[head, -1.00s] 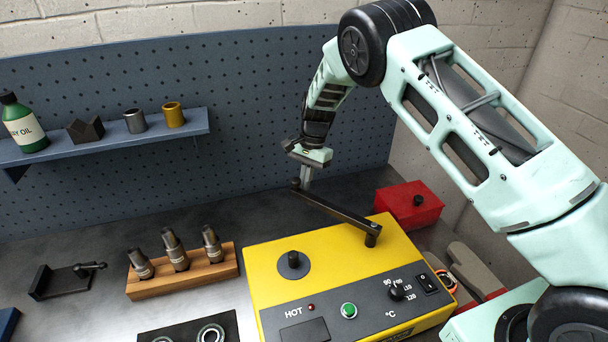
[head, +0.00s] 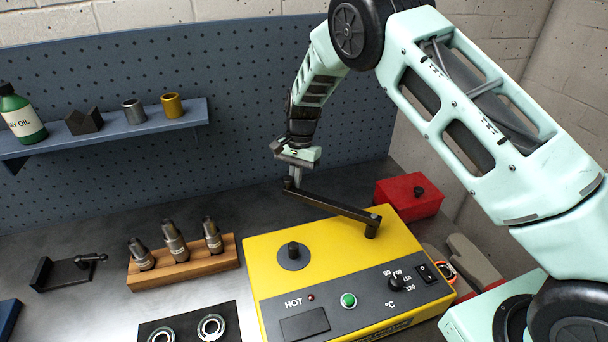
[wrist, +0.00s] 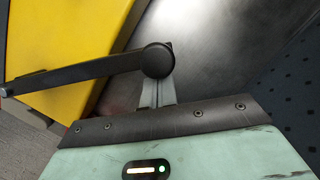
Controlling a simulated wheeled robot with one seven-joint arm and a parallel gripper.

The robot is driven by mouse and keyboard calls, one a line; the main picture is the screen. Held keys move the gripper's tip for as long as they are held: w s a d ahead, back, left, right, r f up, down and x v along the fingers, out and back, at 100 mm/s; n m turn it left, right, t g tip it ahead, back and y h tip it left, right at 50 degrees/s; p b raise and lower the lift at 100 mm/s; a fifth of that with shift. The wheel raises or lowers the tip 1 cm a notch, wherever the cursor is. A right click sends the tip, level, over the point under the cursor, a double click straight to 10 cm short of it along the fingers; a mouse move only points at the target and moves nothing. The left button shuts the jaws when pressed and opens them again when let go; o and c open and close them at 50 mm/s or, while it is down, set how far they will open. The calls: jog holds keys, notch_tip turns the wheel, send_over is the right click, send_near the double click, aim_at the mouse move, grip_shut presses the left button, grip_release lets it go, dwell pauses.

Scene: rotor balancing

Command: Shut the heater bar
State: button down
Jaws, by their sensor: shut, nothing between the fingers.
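The heater (head: 330,245) is a yellow box with a black post on a round dark plate (head: 292,256) on its top. The black heater bar (head: 335,210) pivots at the heater's back right corner. Its free end reaches out over the bench behind the heater, apart from the post. My gripper (head: 297,180) is shut and empty, low at the bar's free end, on its far side. In the wrist view the bar (wrist: 90,72) ends in a round black knob (wrist: 157,60), and the shut fingers (wrist: 157,92) are right beside it, seemingly touching.
A red box (head: 408,197) stands behind the heater on the right. A wooden block with several collets (head: 180,265) stands left of the heater, and a black tray with bearings (head: 190,328) lies in front. A shelf (head: 100,135) hangs on the pegboard. Bare bench lies behind the heater.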

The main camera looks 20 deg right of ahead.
jog(key=s+a+n, duration=0.2)
jog(key=s, duration=0.2)
jog(key=s+a+n+h+b, duration=0.1)
jog(key=s+a+n, duration=0.2)
jog(key=s, duration=0.1)
jog(key=s+a+n, duration=0.2)
jog(key=s+a, duration=0.1)
jog(key=s, duration=0.2)
jog(key=shift+n+g+h+b, duration=0.4)
jog(key=shift+s+a+n, duration=0.15)
jog(key=shift+s+n, duration=0.45)
jog(key=shift+s, duration=0.5)
